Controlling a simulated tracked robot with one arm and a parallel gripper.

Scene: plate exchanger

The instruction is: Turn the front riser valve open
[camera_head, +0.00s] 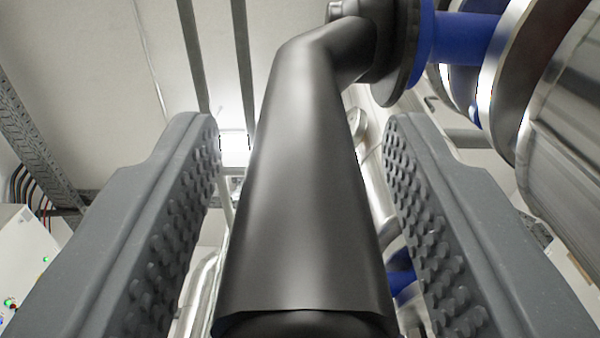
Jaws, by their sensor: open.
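The valve's black lever handle (305,180) fills the middle of the head camera view. It runs from the bottom edge up to a bend, then right to the valve hub (385,45) beside a blue flange (425,45). My gripper (300,150) is open, with one grey studded finger on each side of the lever. The lever lies between the fingers, and a gap shows on both sides, so I see no contact. The lever's near end is partly cut off by the bottom edge. The valve body behind the hub is mostly hidden.
A blue pipe (465,38) and large silver cladded piping (560,120) stand close on the right. Thinner silver pipes (200,290) run behind the left finger. A white control panel (25,270) is at the lower left. A cable tray (35,140) runs along the left wall.

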